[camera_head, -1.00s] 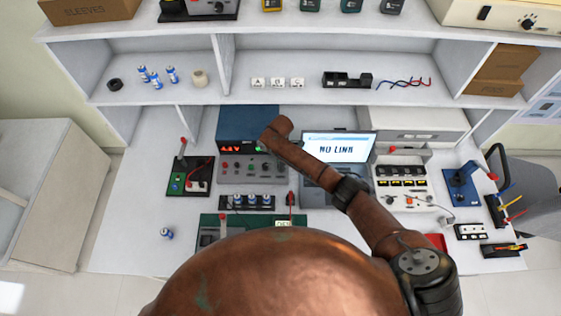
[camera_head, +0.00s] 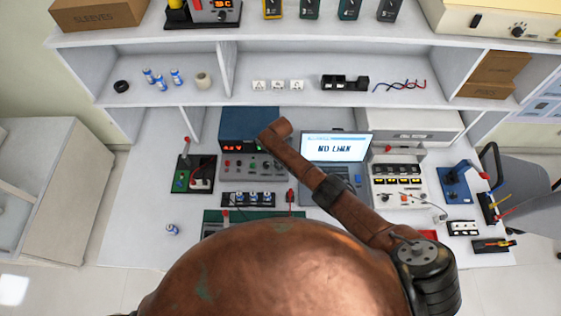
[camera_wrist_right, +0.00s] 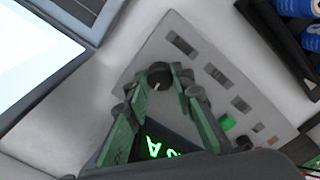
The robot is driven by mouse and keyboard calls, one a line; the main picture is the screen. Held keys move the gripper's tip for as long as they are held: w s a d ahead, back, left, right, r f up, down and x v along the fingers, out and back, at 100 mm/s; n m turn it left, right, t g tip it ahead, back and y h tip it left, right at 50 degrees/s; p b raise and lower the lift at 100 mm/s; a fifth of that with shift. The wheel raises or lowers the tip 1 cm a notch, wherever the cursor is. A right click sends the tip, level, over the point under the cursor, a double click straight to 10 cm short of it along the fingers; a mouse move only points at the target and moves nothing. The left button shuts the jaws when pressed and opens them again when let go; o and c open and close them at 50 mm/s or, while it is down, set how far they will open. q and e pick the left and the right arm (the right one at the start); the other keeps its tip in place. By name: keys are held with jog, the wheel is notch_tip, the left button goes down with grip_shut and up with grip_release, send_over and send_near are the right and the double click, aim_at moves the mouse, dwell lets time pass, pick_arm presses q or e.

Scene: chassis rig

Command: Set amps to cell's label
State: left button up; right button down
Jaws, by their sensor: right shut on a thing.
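The blue power supply (camera_head: 248,124) stands at the back middle of the bench, with a red readout and a grey control panel (camera_head: 250,166). In the right wrist view, my right gripper (camera_wrist_right: 160,82) is shut on a dark round knob (camera_wrist_right: 158,74) with a pale pointer mark. A green readout (camera_wrist_right: 166,146) ending in A shows between its fingers; its digits are partly hidden. Blue-and-white cells (camera_head: 253,196) sit in a black holder in front of the panel. One loose cell (camera_head: 172,229) is at the left. Cell labels are too small to read. My left gripper is out of view.
A laptop (camera_head: 336,150) reading NO LINK stands right of the supply. A red-and-green switch board (camera_head: 193,175) is at the left, and a white instrument (camera_head: 400,185) at the right. Shelves overhang the back. Bench space around the loose cell is clear.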

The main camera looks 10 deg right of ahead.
jog(key=shift+a+r+m, duration=0.1)
jog(key=shift+m, duration=0.5)
jog(key=shift+w, duration=0.1)
jog(key=c, duration=1.7)
grip_release()
jog(key=shift+o, duration=0.2)
notch_tip(320, 180, up, 12)
